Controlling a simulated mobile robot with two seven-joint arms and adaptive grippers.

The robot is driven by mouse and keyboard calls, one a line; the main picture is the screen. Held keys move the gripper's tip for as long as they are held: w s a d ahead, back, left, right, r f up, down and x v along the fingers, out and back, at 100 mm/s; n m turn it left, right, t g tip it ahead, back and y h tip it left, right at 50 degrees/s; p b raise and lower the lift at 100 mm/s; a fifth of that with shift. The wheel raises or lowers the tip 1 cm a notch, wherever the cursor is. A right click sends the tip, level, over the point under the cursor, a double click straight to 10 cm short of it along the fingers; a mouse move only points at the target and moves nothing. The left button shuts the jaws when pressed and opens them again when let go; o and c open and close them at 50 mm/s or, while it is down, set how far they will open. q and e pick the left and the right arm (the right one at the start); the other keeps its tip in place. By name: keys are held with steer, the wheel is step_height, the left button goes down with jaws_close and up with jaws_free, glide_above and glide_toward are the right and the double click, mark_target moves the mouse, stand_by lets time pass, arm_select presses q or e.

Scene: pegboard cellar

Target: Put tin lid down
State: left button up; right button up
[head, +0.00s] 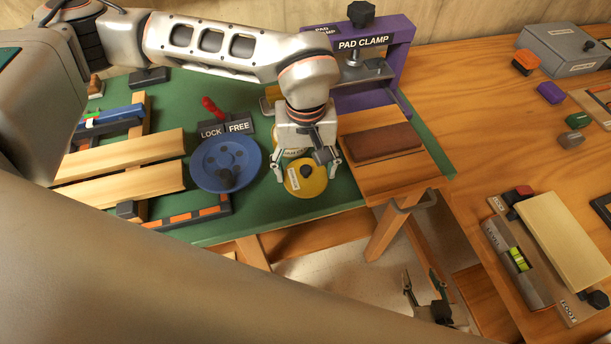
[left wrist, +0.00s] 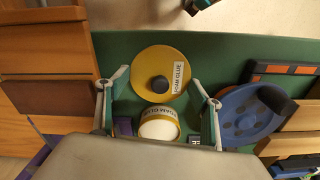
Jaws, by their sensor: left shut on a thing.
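The yellow tin lid (head: 318,184), with a dark knob and a FOAM GLUE label, is between the fingers of my left gripper (head: 307,175). In the left wrist view the lid (left wrist: 150,60) lies between the two fingertips (left wrist: 160,78), its top facing the camera. The gripper is shut on it. I cannot tell whether the lid touches the green mat (head: 230,228). The open glue tin (left wrist: 158,129), with white inside, stands behind the lid, mostly hidden by the gripper in the head view. My right gripper (head: 420,275) is empty, fingers apart, low beyond the table's front edge.
A blue disc (head: 228,163) sits just left of the lid, below the LOCK/FREE plate (head: 227,128). A wooden block with a brown pad (head: 388,143) and the purple pad clamp (head: 398,50) stand to the right. A little bare mat shows in front of the lid.

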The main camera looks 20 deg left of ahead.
mark_target(305, 177)
arm_select(q)
steer(key=shift+f, duration=1.75)
steer(key=shift+f, duration=0.1)
steer(key=shift+f, duration=0.1)
steer(key=o, duration=1)
step_height(305, 177, up, 11)
steer(key=shift+r, duration=0.75)
steer(key=shift+s, duration=0.1)
